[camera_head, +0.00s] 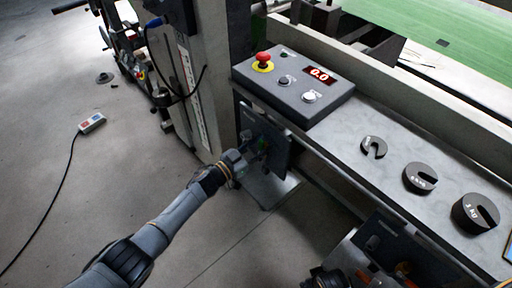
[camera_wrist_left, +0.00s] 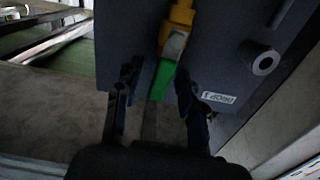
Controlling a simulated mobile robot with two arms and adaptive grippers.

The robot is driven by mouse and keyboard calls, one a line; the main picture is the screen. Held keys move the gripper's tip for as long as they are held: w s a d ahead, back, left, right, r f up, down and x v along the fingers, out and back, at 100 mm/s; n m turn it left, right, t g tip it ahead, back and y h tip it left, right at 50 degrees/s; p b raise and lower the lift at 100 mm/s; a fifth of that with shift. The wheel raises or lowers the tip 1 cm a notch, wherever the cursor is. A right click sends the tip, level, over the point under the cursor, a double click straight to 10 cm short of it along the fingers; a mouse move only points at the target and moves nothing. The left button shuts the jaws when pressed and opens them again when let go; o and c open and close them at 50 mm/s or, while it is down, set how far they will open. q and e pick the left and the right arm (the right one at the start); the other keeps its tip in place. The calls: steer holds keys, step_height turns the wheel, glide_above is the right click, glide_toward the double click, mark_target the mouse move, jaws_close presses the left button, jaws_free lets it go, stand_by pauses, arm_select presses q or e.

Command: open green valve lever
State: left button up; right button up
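The green valve lever (camera_head: 263,144) is on a dark panel (camera_head: 280,158) below the control box. In the left wrist view the green lever (camera_wrist_left: 163,80) hangs below a yellow and grey valve body (camera_wrist_left: 176,40), slightly tilted. My left gripper (camera_head: 250,156) is at the panel. In its wrist view the left gripper (camera_wrist_left: 158,92) is open, one finger on each side of the lever, with visible gaps; contact does not show. Dark parts at the bottom of the head view may be my right arm; its fingertips cannot be made out.
A control box (camera_head: 325,103) with a red emergency button (camera_head: 263,58) and a 0.0 display stands on the bench (camera_head: 395,136). Several slotted weights lie to its right. A pendant with a cable lies on the floor at left. A round stub (camera_wrist_left: 262,60) juts out beside the lever.

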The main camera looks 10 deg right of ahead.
arm_select(q)
steer(key=v, duration=1.2)
steer(key=s+a+f+n+g+y, duration=0.2)
steer(key=s+a+f+n+y, duration=0.2)
steer(key=s+a+f+y, duration=0.55)
steer(key=s+a+f+n+g+y, duration=0.1)
steer(key=s+a+f+n+y, duration=0.4)
steer(key=f, duration=0.8)
steer(key=s+a+f+g+p, duration=0.1)
steer(key=s+p, duration=0.4)
steer(key=s, duration=0.5)
steer(key=s+a+f+g+p, duration=0.1)
steer(key=s+a+g+p, duration=0.2)
steer(key=s, duration=0.8)
steer(key=s+a+f+g+p, duration=0.2)
steer(key=s+a+p, duration=0.1)
steer(key=s+p, duration=0.5)
steer(key=s, duration=0.3)
steer(key=shift+g, duration=0.3)
arm_select(e)
steer(key=s+d+g, duration=0.1)
steer(key=s+d, duration=0.2)
steer(key=s, duration=1.3)
steer(key=shift+s+r, duration=0.2)
steer(key=shift+s, duration=0.05)
